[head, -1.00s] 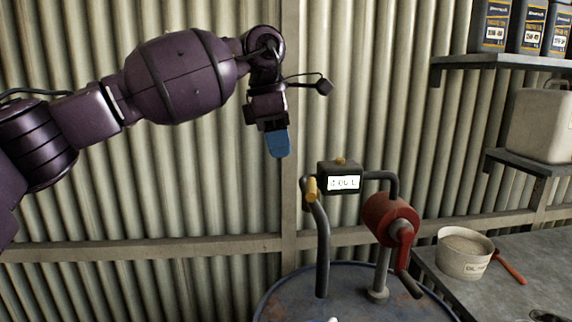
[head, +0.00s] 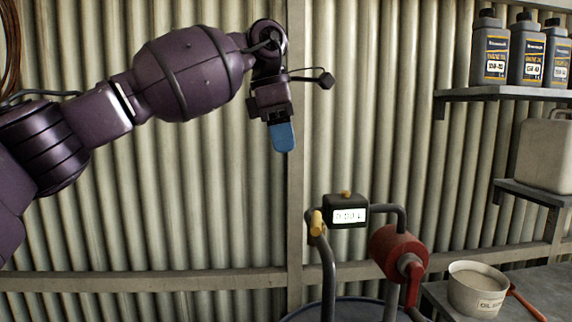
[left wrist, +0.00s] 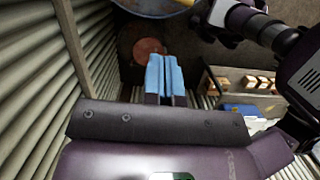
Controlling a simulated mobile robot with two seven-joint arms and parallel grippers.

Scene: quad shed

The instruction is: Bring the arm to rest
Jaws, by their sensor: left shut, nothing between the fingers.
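My left arm comes in from the left in the head view, raised in front of the corrugated wall. Its left gripper (head: 284,138) has blue fingertips that point down, shut and empty, above and to the left of the pump's meter. The fingers also show side by side in the left wrist view (left wrist: 165,75). My right gripper is not in the head view, and I cannot make it out in the left wrist view.
A red hand pump (head: 396,252) with a display meter (head: 346,211) and a yellow-ended hose stands on a blue drum (head: 345,312). On the right are a bench with a white tub (head: 476,291), a white canister (head: 545,155), and a shelf (head: 500,93) of dark oil bottles.

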